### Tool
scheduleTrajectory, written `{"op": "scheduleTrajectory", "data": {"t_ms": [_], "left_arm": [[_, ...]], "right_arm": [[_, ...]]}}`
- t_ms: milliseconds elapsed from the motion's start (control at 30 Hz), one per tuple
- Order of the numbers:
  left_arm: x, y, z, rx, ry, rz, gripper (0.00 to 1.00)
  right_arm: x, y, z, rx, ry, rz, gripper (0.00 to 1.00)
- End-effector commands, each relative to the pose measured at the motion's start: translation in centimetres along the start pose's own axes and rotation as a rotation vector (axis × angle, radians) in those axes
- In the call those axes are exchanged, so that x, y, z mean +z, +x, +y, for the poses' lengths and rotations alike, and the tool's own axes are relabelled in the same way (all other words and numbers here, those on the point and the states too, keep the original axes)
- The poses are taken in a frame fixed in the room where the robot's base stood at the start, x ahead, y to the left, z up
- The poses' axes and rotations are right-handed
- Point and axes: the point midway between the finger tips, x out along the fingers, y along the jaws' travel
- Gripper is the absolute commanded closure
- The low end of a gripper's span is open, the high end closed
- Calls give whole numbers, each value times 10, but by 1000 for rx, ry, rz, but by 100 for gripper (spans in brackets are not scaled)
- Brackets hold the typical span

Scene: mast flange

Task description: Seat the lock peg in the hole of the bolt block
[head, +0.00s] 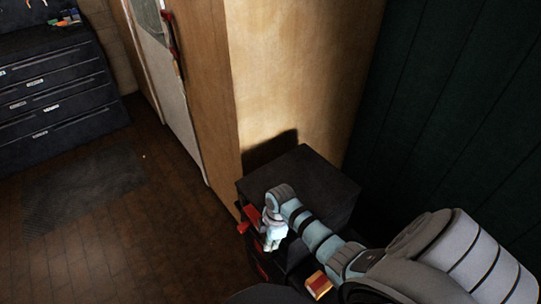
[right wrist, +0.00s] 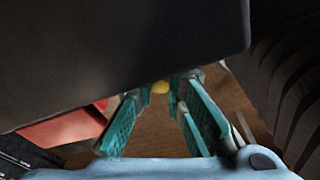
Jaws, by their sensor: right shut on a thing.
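My right gripper (head: 272,238) points down beside the near left side of a black box, and its fingertips are hard to make out in the head view. In the right wrist view, its teal fingers (right wrist: 162,92) are closed in around a small yellow round piece (right wrist: 160,87), which I take for the end of the lock peg. The rest of the peg is hidden. I cannot make out the bolt block or its hole. Red parts (head: 249,214) show beside the gripper, and a red surface (right wrist: 65,128) lies left of the fingers in the wrist view. My left gripper is not in view.
The black box (head: 310,185) stands against a wooden cabinet (head: 290,80); a large dark surface (right wrist: 120,55) fills the wrist view's upper left, close to the fingers. A red and yellow piece (head: 318,284) shows beside my forearm. The floor (head: 130,235) at left is clear.

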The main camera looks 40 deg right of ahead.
Motion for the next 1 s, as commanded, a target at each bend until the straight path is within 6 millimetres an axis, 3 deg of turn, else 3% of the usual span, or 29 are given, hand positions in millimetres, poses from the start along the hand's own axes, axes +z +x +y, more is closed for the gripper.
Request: {"op": "scheduleTrajectory", "data": {"t_ms": [33, 67, 100, 400, 533, 1000], "left_arm": [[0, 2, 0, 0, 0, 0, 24], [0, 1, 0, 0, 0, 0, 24], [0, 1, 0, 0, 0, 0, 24], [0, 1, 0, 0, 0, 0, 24], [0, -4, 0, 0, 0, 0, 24], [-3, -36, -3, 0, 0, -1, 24]], "right_arm": [[0, 2, 0, -1, 0, 0, 100], [0, 2, 0, 0, 0, 0, 85], [0, 2, 0, 0, 0, 0, 80], [0, 1, 0, 0, 0, 0, 80], [0, -8, 1, 2, 0, 1, 80], [0, -107, 1, 2, 0, 0, 80]]}}
